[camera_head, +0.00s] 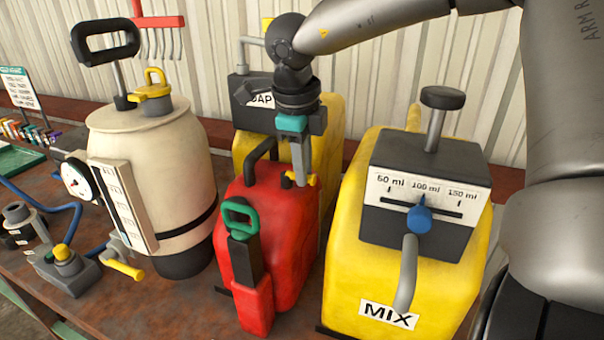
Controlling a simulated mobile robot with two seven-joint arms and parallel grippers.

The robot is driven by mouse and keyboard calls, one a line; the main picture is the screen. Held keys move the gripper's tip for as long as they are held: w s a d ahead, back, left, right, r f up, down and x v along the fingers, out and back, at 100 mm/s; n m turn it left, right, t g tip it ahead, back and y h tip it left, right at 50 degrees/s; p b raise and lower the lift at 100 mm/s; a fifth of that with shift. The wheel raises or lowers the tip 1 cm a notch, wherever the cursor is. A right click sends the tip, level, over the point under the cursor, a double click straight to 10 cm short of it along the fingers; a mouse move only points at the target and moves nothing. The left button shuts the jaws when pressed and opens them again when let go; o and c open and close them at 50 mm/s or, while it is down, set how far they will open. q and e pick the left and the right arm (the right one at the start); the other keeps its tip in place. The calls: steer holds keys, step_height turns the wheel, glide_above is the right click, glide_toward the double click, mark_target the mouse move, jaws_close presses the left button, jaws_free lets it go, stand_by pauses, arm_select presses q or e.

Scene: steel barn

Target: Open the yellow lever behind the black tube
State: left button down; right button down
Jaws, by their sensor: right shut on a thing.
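A red can (283,245) stands in the middle of the bench. A black tube-like piece with a green ring (247,262) is on its front. Behind it, on the can's top right, is a small yellow lever (313,180), partly covered by my fingers. My right gripper (301,178) reaches down from above, with its fingertips at the lever, and is shut on it. How far the lever is turned cannot be told. My left gripper is not in view.
A beige tank (160,160) with a gauge stands left. A yellow MIX can (350,255) stands close on the right, and a yellow SOAP can (333,110) behind. The red can's black handle (262,150) is left of my fingers. Small fittings (65,265) lie front left.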

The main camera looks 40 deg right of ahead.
steer(key=c, duration=0.8)
jaws_free()
steer(key=a+r, duration=0.1)
steer(key=r, duration=0.4)
steer(key=s+r+p, duration=0.1)
steer(key=r, duration=0.4)
steer(key=a+r, duration=0.1)
steer(key=r, duration=0.4)
steer(key=shift+s+a, duration=0.2)
steer(key=shift+a, duration=0.1)
